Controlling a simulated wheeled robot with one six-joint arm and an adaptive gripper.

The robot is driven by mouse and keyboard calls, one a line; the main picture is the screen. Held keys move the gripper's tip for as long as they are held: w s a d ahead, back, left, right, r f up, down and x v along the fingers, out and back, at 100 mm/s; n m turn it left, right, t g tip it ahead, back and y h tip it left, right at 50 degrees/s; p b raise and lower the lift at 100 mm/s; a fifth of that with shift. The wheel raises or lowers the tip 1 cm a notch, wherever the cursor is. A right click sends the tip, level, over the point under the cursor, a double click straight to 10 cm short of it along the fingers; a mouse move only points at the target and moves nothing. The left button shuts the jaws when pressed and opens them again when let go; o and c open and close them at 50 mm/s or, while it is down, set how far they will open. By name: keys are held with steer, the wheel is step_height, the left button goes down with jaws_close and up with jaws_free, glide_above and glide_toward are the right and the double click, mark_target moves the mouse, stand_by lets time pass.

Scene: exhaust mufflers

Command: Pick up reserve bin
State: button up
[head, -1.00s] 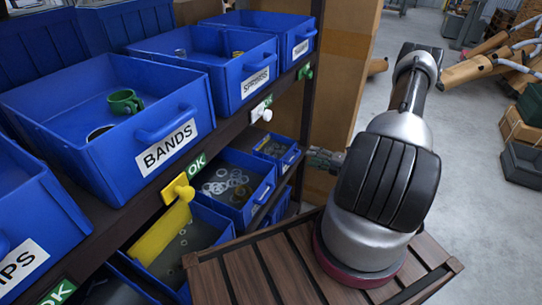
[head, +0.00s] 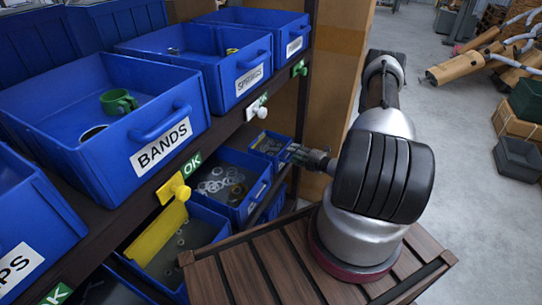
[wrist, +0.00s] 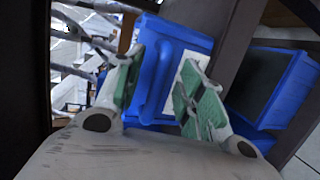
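My gripper (head: 306,157) reaches left toward the lower shelf in the head view, close to the small far blue bin (head: 268,146). In the wrist view my gripper (wrist: 160,90) is open, its two green-padded fingers apart. A blue bin (wrist: 180,38) with a raised blue handle and a white label shows beyond and between the fingers. I cannot tell whether the fingers touch it. The label is partly hidden by a finger and cannot be read, so no bin can be confirmed as the reserve bin.
Upper-shelf bins are labelled BANDS (head: 110,115) and SPRINGS (head: 215,65). A lower bin (head: 228,182) holds rings. Yellow (head: 174,188) and white (head: 257,106) knobs stick out from the shelf edge. A cardboard-coloured column (head: 340,80) stands behind my arm. Another blue bin (wrist: 272,88) is right in the wrist view.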

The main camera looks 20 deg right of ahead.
jaws_close()
steer(key=shift+r, duration=0.1)
